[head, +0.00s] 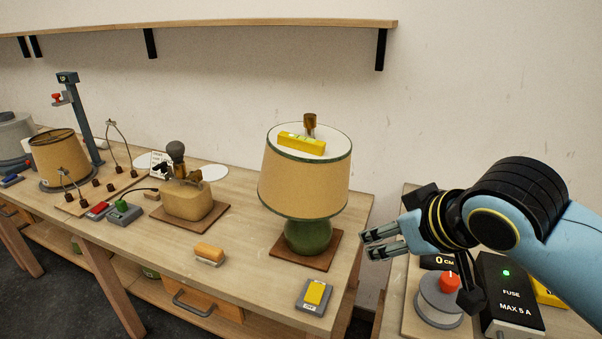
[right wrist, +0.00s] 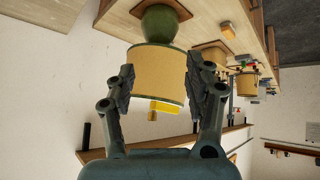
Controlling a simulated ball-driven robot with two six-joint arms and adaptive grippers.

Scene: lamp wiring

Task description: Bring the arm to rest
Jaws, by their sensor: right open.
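My right gripper (head: 381,242) is open and empty, in the air to the right of the green-based lamp. In the right wrist view its two fingers (right wrist: 160,85) stand apart, with the lamp seen between and beyond them. The lamp has a tan shade (head: 304,182) with a green rim and a round green base (head: 308,238) on a brown board. A yellow level (head: 301,143) lies on top of the shade beside a brown knob (head: 310,122); the level also shows in the right wrist view (right wrist: 166,107). My left gripper is not in view.
A fuse box (head: 511,290) with a green light and a grey device with a red knob (head: 450,282) stand below my right arm. A yellow switch (head: 314,294) sits at the bench's front edge. A wooden shelf (head: 200,23) runs along the wall.

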